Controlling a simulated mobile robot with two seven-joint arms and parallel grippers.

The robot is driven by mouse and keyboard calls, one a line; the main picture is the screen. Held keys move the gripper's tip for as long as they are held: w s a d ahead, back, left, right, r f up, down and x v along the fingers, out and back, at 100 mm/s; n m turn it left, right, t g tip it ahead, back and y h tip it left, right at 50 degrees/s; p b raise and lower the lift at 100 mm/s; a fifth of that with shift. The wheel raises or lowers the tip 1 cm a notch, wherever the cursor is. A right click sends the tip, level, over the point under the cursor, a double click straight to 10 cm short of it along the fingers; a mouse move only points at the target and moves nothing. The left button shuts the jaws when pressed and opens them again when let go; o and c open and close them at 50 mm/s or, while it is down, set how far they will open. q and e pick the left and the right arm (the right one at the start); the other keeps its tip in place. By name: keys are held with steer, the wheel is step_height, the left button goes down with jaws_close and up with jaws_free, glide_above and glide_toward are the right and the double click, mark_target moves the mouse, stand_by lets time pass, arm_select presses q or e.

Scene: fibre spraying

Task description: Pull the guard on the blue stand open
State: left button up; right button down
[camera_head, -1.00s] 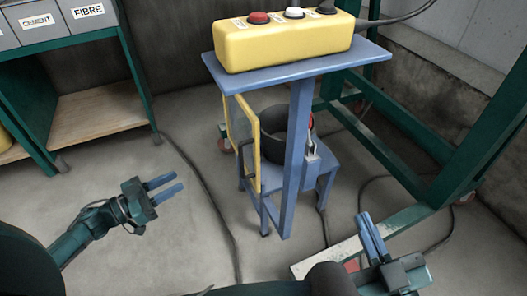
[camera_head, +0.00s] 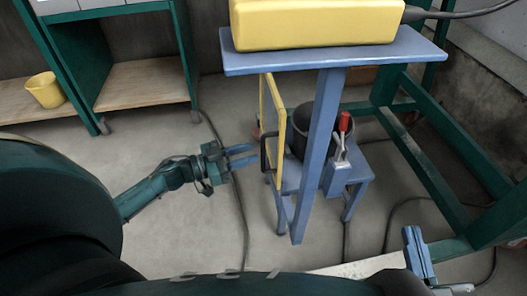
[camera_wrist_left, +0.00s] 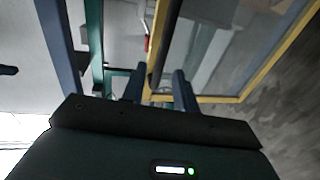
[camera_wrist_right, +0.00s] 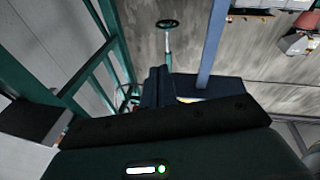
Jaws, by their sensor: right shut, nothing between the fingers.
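The blue stand (camera_head: 318,150) is in the middle of the head view. Its guard, a clear panel in a yellow frame (camera_head: 282,141), stands upright at the stand's left side, seen at a steep angle. A black handle (camera_head: 265,152) sticks out on its left. My left gripper (camera_head: 256,156) is open, its fingertips close to the handle. In the left wrist view the black handle (camera_wrist_left: 164,42) lies in line with the gap between the fingers (camera_wrist_left: 158,82); whether it is between them I cannot tell. My right gripper (camera_head: 411,232) is shut and empty at the lower right, away from the guard.
A dark pot (camera_head: 310,118) and a red-handled clamp (camera_head: 342,150) are at the stand's lower shelf. A yellow control box (camera_head: 315,25) sits on the top plate. A green frame (camera_head: 430,150) stands to the right, a green shelf unit (camera_head: 185,60) to the left. Cables cross the floor.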

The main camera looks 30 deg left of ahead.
mark_target(263, 169)
arm_select(q)
steer(key=b+x, duration=0.1)
steer(key=x, duration=0.4)
steer(key=shift+w, duration=0.1)
jaws_close()
stand_by(0.4)
